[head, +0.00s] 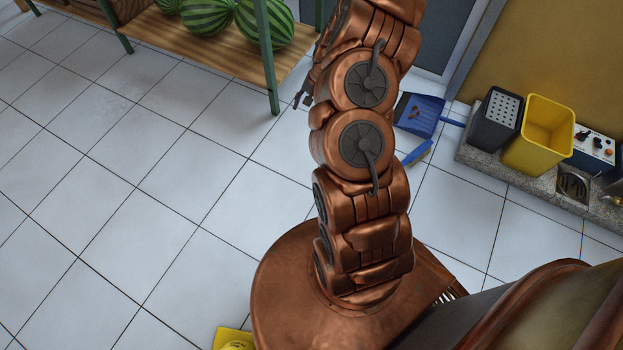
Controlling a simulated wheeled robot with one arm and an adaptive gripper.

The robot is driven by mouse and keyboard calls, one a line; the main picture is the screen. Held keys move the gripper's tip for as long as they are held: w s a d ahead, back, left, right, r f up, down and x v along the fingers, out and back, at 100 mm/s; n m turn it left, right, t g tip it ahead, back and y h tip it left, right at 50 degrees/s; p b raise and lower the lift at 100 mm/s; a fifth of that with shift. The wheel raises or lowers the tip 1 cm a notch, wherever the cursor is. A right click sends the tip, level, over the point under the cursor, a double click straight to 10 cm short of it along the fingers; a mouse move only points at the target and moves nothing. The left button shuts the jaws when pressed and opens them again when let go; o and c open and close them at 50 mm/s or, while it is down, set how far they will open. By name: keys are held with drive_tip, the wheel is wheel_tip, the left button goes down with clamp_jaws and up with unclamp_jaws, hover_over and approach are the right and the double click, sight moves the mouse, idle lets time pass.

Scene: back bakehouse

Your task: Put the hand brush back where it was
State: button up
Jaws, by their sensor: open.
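The blue hand brush (420,152) lies on the tiled floor to the right of my arm. Its left end is close to my arm's outline, which may hide part of it. A blue dustpan (424,122) lies just above it, apart from it, with small brown bits on it. My gripper (301,101) shows only in part, as dark fingers at the left of my upper arm. It is open, well to the left of the brush, and I see nothing held in it.
A stone ledge (545,187) at the right carries a dark perforated bin (494,115), a yellow bin (545,130) and a control box (590,145). A wooden shelf (185,45) with watermelons (207,17) stands at upper left. The tiled floor at left is clear.

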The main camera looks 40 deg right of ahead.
drive_tip(key=s+a+r+n+g, duration=0.1)
drive_tip(key=s+a+r+n, duration=0.3)
drive_tip(key=a+r, duration=0.6)
drive_tip(key=s+a+r+n+g, duration=0.25)
drive_tip(key=s+a+r, duration=0.25)
drive_tip(key=a+r, duration=0.55)
drive_tip(key=s+a+r+n+h, duration=0.1)
drive_tip(key=s+r, duration=0.1)
drive_tip(key=s, duration=0.6)
drive_tip(key=s+a+r+n+g+h, duration=0.1)
drive_tip(key=s+r+n, duration=0.1)
drive_tip(key=s, duration=0.7)
drive_tip(key=s+a+r+n+g+h, duration=0.1)
drive_tip(key=s+r, duration=0.3)
drive_tip(key=s, duration=0.4)
drive_tip(key=shift+s+a, duration=0.35)
drive_tip(key=shift+n, duration=0.25)
wheel_tip(320, 180, up, 29)
drive_tip(key=t+p, duration=0.1)
drive_tip(key=p, duration=2.6)
drive_tip(key=shift+w, duration=0.25)
drive_tip(key=shift+d+t, duration=0.1)
drive_tip(key=shift+t, duration=0.15)
drive_tip(key=shift+c, duration=0.5)
